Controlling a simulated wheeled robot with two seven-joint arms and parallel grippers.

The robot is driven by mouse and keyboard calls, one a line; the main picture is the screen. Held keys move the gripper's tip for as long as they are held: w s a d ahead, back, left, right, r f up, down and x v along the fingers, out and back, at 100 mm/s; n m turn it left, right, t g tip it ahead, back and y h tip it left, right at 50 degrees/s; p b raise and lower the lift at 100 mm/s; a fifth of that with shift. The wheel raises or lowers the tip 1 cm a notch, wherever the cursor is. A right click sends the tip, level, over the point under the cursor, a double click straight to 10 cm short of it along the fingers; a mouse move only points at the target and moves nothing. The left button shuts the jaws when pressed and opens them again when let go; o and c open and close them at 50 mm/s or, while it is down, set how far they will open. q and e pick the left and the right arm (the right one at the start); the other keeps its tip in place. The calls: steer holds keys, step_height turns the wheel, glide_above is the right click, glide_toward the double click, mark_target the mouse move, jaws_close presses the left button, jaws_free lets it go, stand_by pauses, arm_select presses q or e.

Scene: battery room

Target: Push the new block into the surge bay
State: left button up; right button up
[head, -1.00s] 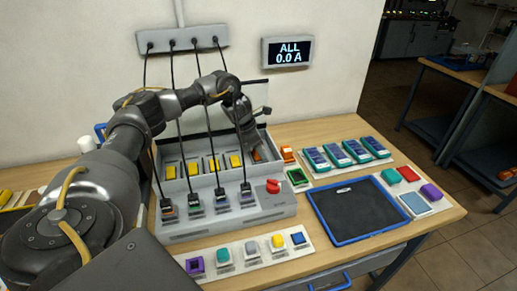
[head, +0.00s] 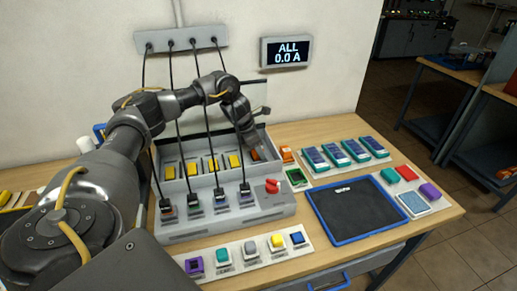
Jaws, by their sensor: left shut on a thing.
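The grey battery case (head: 176,187) stands on the bench with its lid up at the back. Several yellow-topped blocks (head: 213,166) sit in a row of bays inside it. My left gripper (head: 254,150) reaches down into the right end of the row, which I take to be the surge bay. It is shut on a block, of which only a bit of orange shows at the fingertips. The gripper hides most of this block and the bay, so I cannot tell how deep the block sits. My right gripper is not in view.
Another orange block (head: 287,154) stands just right of the case. A red knob (head: 272,186) and several black cables are at its front. A blue-rimmed black tray (head: 352,208) lies to the right. The wall display (head: 286,51) reads "ALL 0.0 A".

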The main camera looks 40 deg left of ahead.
arm_select(q)
steer(key=shift+f, duration=0.1)
stand_by(0.3)
steer(key=shift+r+p, duration=0.6)
steer(key=shift+r, duration=0.25)
steer(key=shift+f+b, duration=0.5)
steer(key=shift+f, duration=0.35)
stand_by(0.6)
steer(key=shift+r, duration=0.15)
steer(key=shift+r+p, duration=0.7)
stand_by(0.5)
steer(key=shift+f+b, duration=0.55)
steer(key=shift+f, duration=0.35)
stand_by(0.3)
steer(key=o, duration=0.8)
steer(key=shift+r, duration=0.1)
